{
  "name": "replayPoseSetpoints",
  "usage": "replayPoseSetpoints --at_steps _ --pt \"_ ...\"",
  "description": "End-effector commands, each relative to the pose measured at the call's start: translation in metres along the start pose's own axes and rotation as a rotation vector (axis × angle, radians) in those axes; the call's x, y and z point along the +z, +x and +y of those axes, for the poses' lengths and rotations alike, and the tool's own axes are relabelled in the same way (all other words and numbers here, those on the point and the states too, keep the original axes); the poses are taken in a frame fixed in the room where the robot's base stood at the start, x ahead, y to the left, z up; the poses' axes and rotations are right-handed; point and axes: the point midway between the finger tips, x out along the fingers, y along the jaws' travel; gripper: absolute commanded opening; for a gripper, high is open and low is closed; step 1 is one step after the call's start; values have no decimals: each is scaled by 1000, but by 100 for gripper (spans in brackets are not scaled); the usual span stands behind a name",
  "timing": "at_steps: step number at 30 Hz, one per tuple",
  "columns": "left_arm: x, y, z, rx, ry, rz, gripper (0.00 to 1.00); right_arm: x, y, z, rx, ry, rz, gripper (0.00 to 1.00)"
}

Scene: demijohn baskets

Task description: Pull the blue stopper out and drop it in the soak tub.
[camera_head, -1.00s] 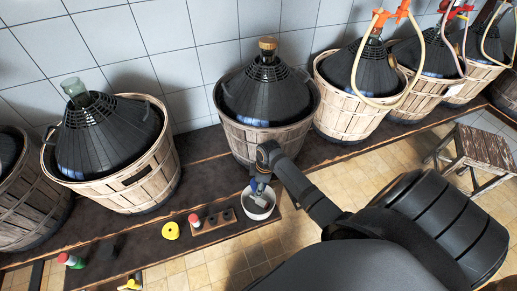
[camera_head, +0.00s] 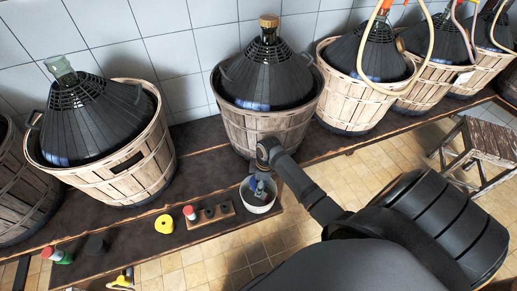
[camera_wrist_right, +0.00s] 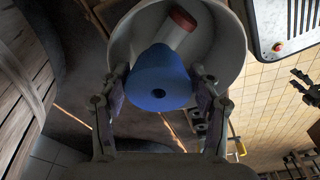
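The blue stopper (camera_wrist_right: 158,82) is a tapered plug with a small dark hole in its end. In the right wrist view my right gripper (camera_wrist_right: 160,88) has one finger against each side of it. The stopper also shows as a bit of blue in the head view (camera_head: 253,182). The soak tub (camera_head: 246,205) is a small pale round tub; its rim shows around the stopper in the right wrist view (camera_wrist_right: 236,55). The stopper is over the tub opening. A pale cylinder with a red end (camera_wrist_right: 183,18) lies in the tub. My left gripper is not clearly identifiable.
Dark demijohns in slatted baskets (camera_head: 268,125) stand along the tiled wall. A holder board (camera_head: 222,218), a red-topped item (camera_head: 189,213), a yellow ring (camera_head: 164,223) and a green bottle (camera_head: 57,255) sit on the dark bench. A wooden stool (camera_head: 480,150) stands at the right.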

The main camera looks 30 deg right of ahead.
Motion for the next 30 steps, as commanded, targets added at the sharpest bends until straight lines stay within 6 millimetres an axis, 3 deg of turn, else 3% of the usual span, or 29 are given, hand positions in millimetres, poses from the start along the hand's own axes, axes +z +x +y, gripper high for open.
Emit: replayPoseSetpoints --at_steps 3,14,17,24,30 --pt "0 0 0 0 0 0 56 0 0 0 0 0 0 81" --pt "0 0 -2 -2 0 1 56 0 -4 1 2 0 0 81" --pt "0 0 -1 -1 0 1 56 1 -20 2 5 0 -1 81" --pt "0 0 -1 -1 0 1 56 1 -79 2 6 -2 -1 81" --pt "-1 0 0 0 0 1 56 0 -112 1 2 -1 -1 81"
